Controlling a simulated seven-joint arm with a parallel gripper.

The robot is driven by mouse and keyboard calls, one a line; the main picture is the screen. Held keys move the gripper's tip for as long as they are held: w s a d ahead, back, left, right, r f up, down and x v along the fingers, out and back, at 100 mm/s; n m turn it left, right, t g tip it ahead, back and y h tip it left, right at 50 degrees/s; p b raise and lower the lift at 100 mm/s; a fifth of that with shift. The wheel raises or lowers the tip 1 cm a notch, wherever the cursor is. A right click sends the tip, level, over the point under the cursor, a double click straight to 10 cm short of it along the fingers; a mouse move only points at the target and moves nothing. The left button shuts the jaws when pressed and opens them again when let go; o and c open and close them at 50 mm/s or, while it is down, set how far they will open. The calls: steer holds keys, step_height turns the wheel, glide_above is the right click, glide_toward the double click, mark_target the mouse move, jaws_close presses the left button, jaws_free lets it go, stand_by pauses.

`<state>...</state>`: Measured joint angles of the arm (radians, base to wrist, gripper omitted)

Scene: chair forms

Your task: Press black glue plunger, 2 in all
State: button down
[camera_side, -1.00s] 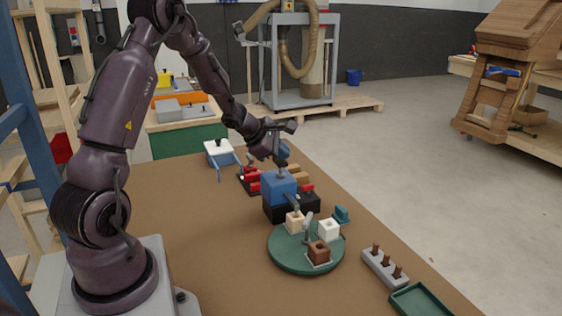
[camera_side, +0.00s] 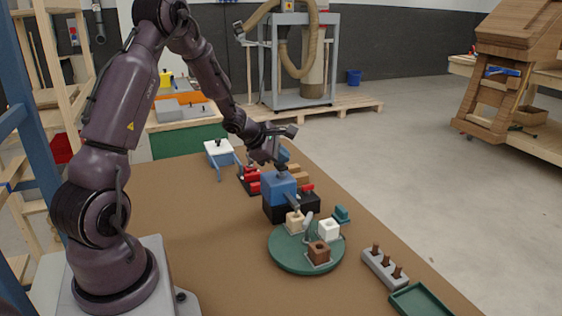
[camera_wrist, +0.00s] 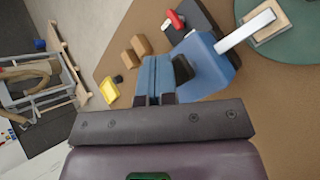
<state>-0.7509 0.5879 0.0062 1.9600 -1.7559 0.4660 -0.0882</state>
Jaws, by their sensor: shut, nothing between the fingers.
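The glue station is a blue block (camera_side: 277,185) on a black base (camera_side: 275,211), with its nozzle reaching over a round green plate (camera_side: 290,263). The black plunger is on top of the blue block; in the wrist view it shows as a dark piece (camera_wrist: 183,69) beside my fingers. My gripper (camera_side: 283,166) points down with its fingers shut and empty, close above the block top. In the wrist view my shut blue fingers (camera_wrist: 155,75) overlap the blue block (camera_wrist: 205,60). I cannot tell whether the fingertips touch the plunger.
The plate carries a beige block (camera_side: 294,221), a white block (camera_side: 329,230) and a brown block (camera_side: 319,253). Red parts (camera_side: 253,187) lie behind the station. A grey peg holder (camera_side: 384,270) and a green tray (camera_side: 421,300) stand front right.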

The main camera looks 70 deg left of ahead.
steer(key=shift+f, duration=0.3)
steer(key=shift+r, duration=1.45)
steer(key=shift+r, duration=2.55)
